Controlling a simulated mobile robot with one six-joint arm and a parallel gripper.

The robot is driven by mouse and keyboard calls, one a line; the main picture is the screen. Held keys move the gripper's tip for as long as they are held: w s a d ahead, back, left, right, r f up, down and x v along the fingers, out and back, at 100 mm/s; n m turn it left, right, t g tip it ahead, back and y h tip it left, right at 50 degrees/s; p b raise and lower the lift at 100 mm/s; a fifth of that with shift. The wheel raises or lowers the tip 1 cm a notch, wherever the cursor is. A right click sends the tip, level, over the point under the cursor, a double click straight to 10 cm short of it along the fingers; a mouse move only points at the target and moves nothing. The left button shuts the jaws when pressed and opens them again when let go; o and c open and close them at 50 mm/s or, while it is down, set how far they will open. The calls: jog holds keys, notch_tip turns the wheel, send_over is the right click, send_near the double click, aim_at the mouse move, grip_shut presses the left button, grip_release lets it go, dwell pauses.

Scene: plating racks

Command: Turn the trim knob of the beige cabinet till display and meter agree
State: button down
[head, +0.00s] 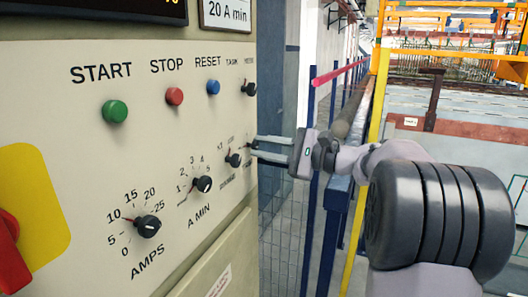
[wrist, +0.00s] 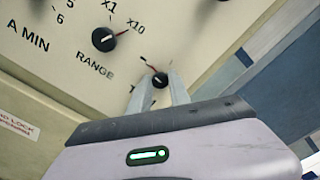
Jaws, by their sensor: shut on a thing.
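The beige cabinet (head: 60,150) fills the left of the head view. My gripper (head: 257,147) reaches its right edge, with the fingers pointing left at the panel. In the wrist view my gripper (wrist: 160,84) is shut on a small black knob (wrist: 160,80) with a white pointer mark, right of the RANGE knob (wrist: 104,39). Its label is mostly hidden by a finger; only a first letter like T shows. A short red line lies by its scale. The dark display (head: 125,8) is cut off at the top, its yellow digits unreadable. I cannot make out a meter.
The panel has START (head: 115,111), STOP (head: 174,96) and RESET (head: 213,87) buttons. AMPS (head: 148,226) and A MIN (head: 204,184) knobs sit below. A red switch handle (head: 8,245) is at far left. A mesh fence (head: 290,225) and blue posts stand right of the cabinet.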

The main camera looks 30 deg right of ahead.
dwell(0.4)
jog(key=c, duration=1.2)
grip_release()
jog(key=shift+c, duration=0.2)
jog(key=p+v, duration=0.3)
jog(key=v, duration=1.4)
jog(key=shift+s+d, duration=0.2)
